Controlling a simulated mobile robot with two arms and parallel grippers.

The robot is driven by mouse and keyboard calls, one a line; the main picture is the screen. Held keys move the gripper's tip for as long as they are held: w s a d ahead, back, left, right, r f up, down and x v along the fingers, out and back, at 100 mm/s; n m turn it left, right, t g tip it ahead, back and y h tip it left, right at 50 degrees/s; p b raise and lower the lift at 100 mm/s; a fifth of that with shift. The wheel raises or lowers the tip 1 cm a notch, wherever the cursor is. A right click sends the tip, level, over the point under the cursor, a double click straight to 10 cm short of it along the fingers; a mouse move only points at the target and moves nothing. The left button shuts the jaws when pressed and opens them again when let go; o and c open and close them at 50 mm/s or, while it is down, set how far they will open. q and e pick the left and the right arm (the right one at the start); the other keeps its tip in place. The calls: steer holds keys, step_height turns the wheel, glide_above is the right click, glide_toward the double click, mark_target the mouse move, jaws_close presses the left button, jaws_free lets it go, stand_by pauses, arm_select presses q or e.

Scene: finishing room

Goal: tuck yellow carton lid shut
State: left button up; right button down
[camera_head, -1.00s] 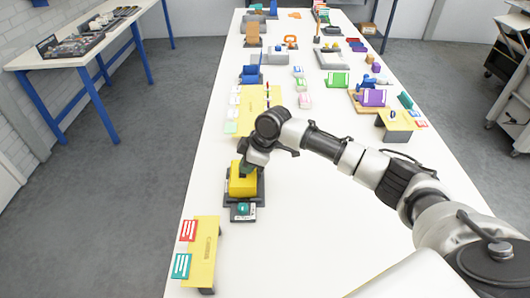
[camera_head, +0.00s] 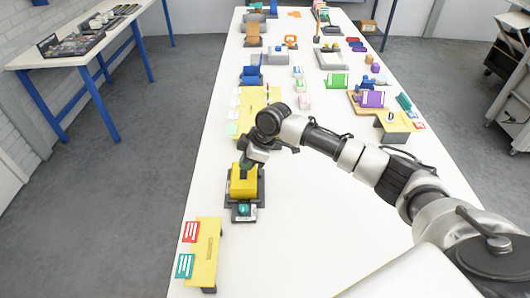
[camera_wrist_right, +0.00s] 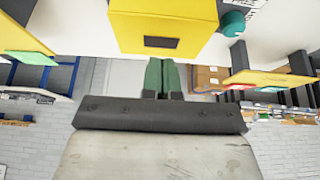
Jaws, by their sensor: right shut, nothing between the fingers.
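The yellow carton (camera_head: 243,187) sits on a dark base at the near left of the long white table. It also shows at the top of the right wrist view (camera_wrist_right: 163,20), with a dark rectangle on its near face. My right gripper (camera_head: 246,163) is at the carton's far side in the head view, its tips partly hidden. In the wrist view its green fingers (camera_wrist_right: 163,72) are together and empty, just below the carton's edge in the picture. I cannot tell whether they touch it. The lid's position cannot be made out clearly. My left gripper is not in view.
A dark block with a teal knob (camera_head: 243,210) stands right in front of the carton. A yellow panel with red and teal cards (camera_head: 205,255) is nearer me. Another yellow panel (camera_head: 252,105) lies beyond. The table's middle right of the carton is free, below my arm.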

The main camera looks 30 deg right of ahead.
step_height(320, 180, up, 8)
steer(key=p, duration=0.6)
steer(key=shift+f+p, duration=0.2)
steer(key=shift+p, duration=0.15)
